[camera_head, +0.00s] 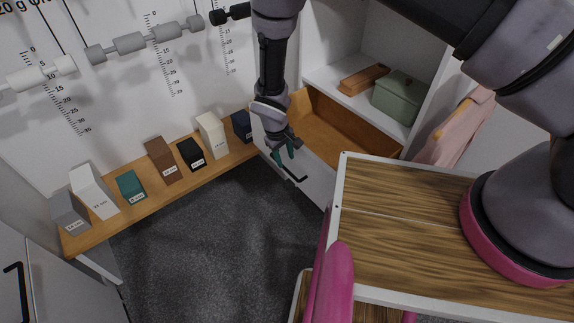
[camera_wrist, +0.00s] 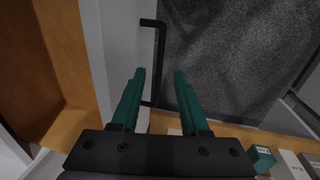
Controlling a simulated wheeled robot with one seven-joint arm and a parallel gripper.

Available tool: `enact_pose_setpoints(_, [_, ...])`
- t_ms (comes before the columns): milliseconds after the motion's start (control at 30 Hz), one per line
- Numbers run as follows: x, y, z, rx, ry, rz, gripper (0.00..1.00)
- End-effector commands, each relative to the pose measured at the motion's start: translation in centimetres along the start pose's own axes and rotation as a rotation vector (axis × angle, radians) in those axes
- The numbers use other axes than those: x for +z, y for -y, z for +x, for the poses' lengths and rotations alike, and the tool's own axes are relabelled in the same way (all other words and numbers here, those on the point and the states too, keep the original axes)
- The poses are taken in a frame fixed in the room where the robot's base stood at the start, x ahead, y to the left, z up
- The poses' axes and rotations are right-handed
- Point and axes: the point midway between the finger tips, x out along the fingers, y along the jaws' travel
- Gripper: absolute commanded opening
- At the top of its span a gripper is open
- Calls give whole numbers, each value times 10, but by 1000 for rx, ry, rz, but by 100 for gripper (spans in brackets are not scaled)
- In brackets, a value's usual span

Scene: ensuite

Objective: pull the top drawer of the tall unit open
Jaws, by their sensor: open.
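The tall unit (camera_head: 420,50) stands at the upper right in the head view. Its drawer, with a white front (camera_head: 312,181) and an orange-brown inside (camera_head: 345,130), is pulled out and looks empty. In the wrist view the bare drawer inside (camera_wrist: 50,50) fills the left. The black bar handle (camera_head: 293,171) is on the drawer front; it also shows in the wrist view (camera_wrist: 160,50). My gripper (camera_head: 287,150), with green fingers, is at the drawer front by the handle. In the wrist view my gripper (camera_wrist: 159,74) is open, with the bar appearing between its fingers; contact cannot be told.
A green box (camera_head: 398,97) and a brown block (camera_head: 364,80) sit on the unit's shelf above the drawer. A wooden ledge (camera_head: 150,203) along the wall carries several labelled blocks. Dark floor (camera_head: 210,250) is clear before the drawer. Pink cloth (camera_head: 455,130) hangs at the right.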

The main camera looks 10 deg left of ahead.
Motion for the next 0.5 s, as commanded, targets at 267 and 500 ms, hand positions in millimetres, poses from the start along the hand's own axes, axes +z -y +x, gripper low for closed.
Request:
enact_pose_setpoints(267, [0,1,-40,0,0,-1,45])
enact_pose_setpoints(500, [0,0,-45,0,1,-1,45])
